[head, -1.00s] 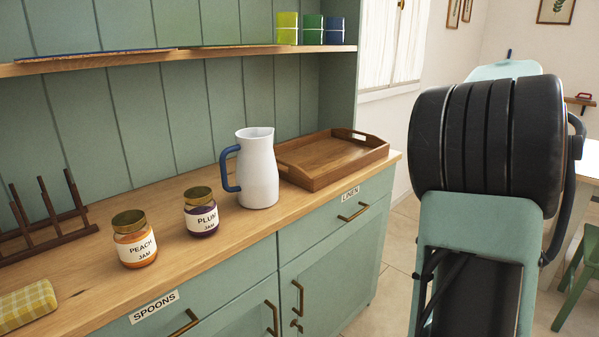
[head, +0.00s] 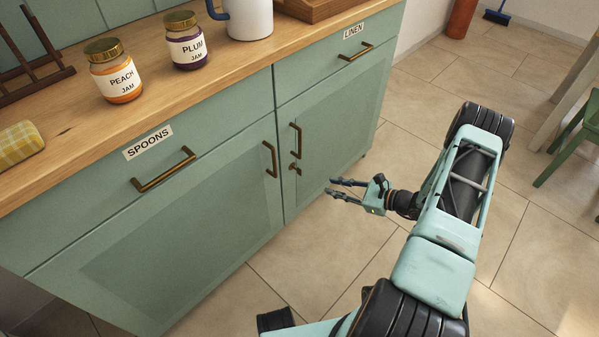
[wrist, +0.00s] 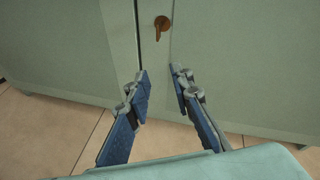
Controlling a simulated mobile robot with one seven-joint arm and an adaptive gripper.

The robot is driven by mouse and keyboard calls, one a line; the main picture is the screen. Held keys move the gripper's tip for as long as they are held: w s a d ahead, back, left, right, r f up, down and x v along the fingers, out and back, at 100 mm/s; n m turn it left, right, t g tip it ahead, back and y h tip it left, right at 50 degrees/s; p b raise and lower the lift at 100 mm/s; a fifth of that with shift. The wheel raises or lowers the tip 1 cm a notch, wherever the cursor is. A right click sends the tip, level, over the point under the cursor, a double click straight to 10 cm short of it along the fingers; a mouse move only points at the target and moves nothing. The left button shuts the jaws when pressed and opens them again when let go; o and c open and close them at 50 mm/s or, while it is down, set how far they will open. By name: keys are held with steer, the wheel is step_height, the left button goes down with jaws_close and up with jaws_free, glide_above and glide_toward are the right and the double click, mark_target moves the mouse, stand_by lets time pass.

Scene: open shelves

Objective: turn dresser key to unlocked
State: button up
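The dresser (head: 190,235) is green with a wooden top. Its small brown key (head: 293,168) sits in the right door, just below that door's upright brass handle (head: 295,141). In the wrist view the key (wrist: 161,26) shows at top centre, its bow hanging downward. My gripper (head: 333,188) is low in front of the right door, to the right of and slightly below the key in the head view. In the wrist view my gripper (wrist: 161,78) has its two blue-padded fingers apart, with nothing between them. The key is beyond the fingertips, untouched.
Drawer handles (head: 163,170) and the left door handle (head: 270,159) stick out from the front. Peach (head: 116,80) and plum (head: 187,50) jam jars, a white jug (head: 250,18) and a tray stand on top. Tiled floor is clear before the doors; a green chair (head: 580,140) stands right.

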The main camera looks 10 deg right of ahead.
mark_target(299, 171)
steer(key=w+a+m+t+b, duration=0.1)
steer(key=w+a+m, duration=0.1)
steer(key=w+a, duration=0.1)
steer(key=w+a+m+t+b, duration=0.1)
steer(key=w+a+t, duration=0.1)
steer(key=w+a, duration=0.1)
steer(key=w+a+m+t+b, duration=0.1)
steer(key=w+a+m+t, duration=0.1)
steer(key=w+a, duration=0.1)
steer(key=shift+a+m, duration=0.3)
steer(key=shift+a, duration=0.35)
jaws_close()
